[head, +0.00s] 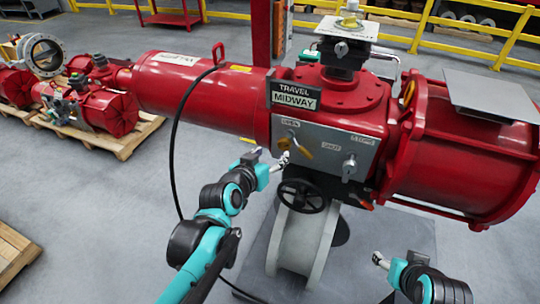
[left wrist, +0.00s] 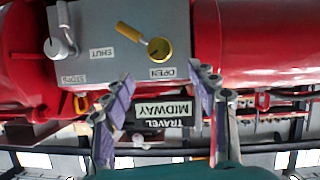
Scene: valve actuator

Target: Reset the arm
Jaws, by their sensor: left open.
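The red valve actuator (head: 345,105) fills the middle and right of the head view. Its grey control panel (head: 325,150) carries a yellow-handled lever (head: 300,150) and a silver lever (head: 349,166). In the left wrist view, which is upside down, the yellow lever (left wrist: 157,48) is by the OPEN label and the silver lever (left wrist: 58,45) by SHUT. My left gripper (head: 267,158) is just left of the panel, open and empty; its spread fingers show in the wrist view (left wrist: 163,98), apart from the levers. My right gripper (head: 379,259) is low at right, away from the panel; its jaws are unclear.
A sign (head: 295,95) reads TRAVEL MIDWAY. A black handwheel (head: 302,196) sits below the panel. A black cable (head: 172,150) hangs left of my left arm. Pallets with red actuators (head: 95,105) stand at left. Yellow rails (head: 450,55) run behind.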

